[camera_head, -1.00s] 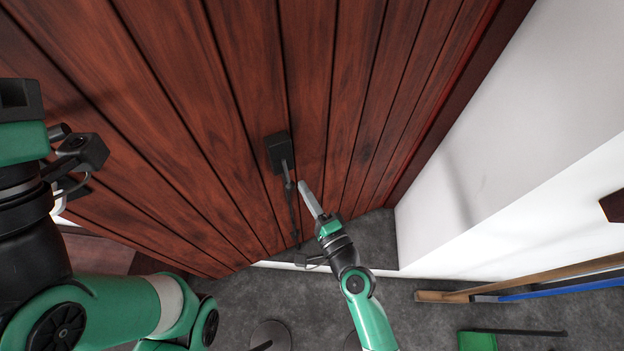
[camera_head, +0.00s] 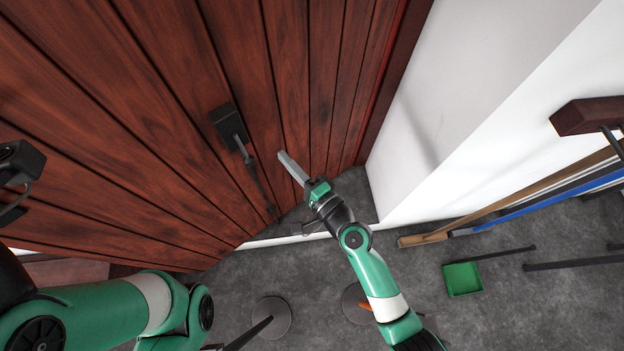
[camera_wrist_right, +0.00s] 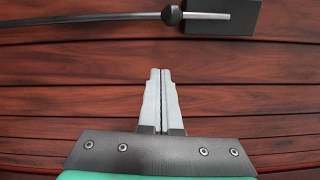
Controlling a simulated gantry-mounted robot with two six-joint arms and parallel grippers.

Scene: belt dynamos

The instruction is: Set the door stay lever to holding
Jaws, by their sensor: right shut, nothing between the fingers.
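The door stay is on the dark red plank door (camera_head: 180,70). It has a black box (camera_head: 228,122), a short grey bar, a dark knob (camera_head: 250,161) and a thin dark rod (camera_head: 264,192) running down towards the door's bottom edge. In the right wrist view, the box (camera_wrist_right: 243,18), grey bar (camera_wrist_right: 210,15) and knob (camera_wrist_right: 172,15) lie at the top, beyond my fingertips. My right gripper (camera_head: 281,154) is shut and empty, to the right of the knob and apart from it. It also shows in the right wrist view (camera_wrist_right: 160,72). My left gripper's fingers are out of view.
A white wall (camera_head: 480,90) stands right of the door. Long-handled tools, one with a blue pole (camera_head: 545,207), lean at right below a wooden rack (camera_head: 590,115). A green dustpan (camera_head: 463,279) and round dark bases (camera_head: 271,316) are on the grey floor (camera_head: 420,290).

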